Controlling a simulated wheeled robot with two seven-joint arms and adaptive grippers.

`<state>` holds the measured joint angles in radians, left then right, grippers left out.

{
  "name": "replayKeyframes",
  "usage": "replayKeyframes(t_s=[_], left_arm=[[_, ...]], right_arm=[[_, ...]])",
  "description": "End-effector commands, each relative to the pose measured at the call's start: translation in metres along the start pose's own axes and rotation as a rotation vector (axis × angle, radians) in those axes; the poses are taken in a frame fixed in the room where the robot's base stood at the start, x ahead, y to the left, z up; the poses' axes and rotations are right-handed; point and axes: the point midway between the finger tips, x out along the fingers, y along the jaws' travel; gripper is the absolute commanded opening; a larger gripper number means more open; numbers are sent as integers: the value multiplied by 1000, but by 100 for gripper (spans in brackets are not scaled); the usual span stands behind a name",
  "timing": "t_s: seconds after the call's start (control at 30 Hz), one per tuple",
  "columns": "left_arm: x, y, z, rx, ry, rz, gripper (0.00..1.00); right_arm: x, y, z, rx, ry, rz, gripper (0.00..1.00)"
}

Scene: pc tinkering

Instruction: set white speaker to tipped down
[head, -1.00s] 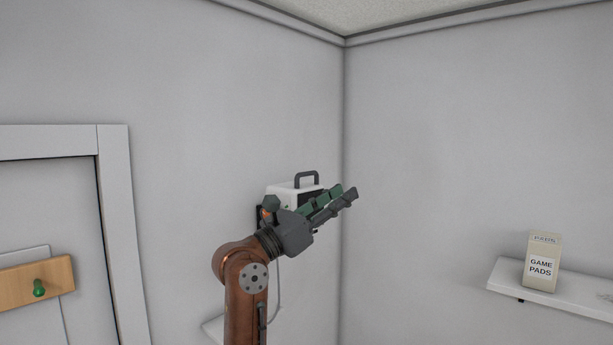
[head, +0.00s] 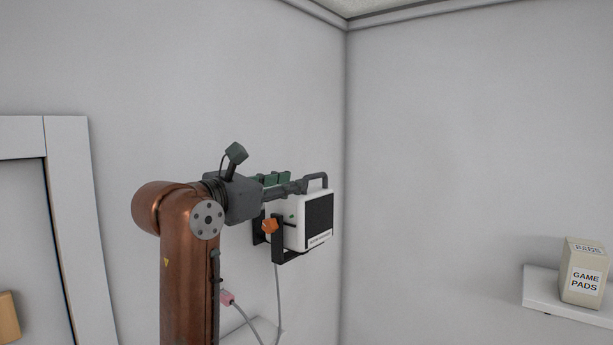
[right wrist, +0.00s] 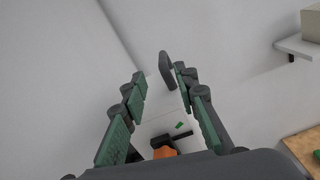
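The white speaker (head: 286,222) is mounted on the wall near the corner in a dark bracket, with a black grille facing right, a dark handle (head: 318,181) on top and an orange knob (head: 270,226) on its side. My right gripper (head: 292,182) is at the top of the speaker, reaching towards the handle. In the right wrist view the fingers (right wrist: 160,108) are open, with the speaker's white top (right wrist: 160,112) between and beyond them and the handle (right wrist: 167,70) close to the right finger. Whether a finger touches it cannot be told. My left gripper is not in view.
A shelf (head: 540,295) on the right wall holds a game pads box (head: 584,272). A grey cable with a pink plug (head: 228,298) hangs below the speaker. A door frame (head: 76,190) stands at the left. The wall right of the speaker is clear.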

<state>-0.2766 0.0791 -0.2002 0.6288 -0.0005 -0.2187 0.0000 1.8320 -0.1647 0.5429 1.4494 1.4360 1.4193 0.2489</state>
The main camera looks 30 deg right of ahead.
Motion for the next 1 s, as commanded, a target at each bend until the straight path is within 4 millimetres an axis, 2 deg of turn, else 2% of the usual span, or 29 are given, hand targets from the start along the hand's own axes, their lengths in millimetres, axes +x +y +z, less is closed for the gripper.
replayKeyframes(t_s=[0.23,0.37,0.53,0.77,0.93,1.0], left_arm=[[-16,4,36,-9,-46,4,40],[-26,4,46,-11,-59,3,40],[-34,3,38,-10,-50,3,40],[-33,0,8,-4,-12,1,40],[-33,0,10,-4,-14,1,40],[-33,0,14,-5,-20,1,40]], right_arm=[[36,-7,3,0,0,-15,27],[57,-8,4,1,-1,-17,27],[76,-8,3,1,-1,-16,27],[83,-7,1,0,-2,-13,27],[82,-6,1,0,-2,-12,27],[82,-6,1,0,-2,-11,22]])
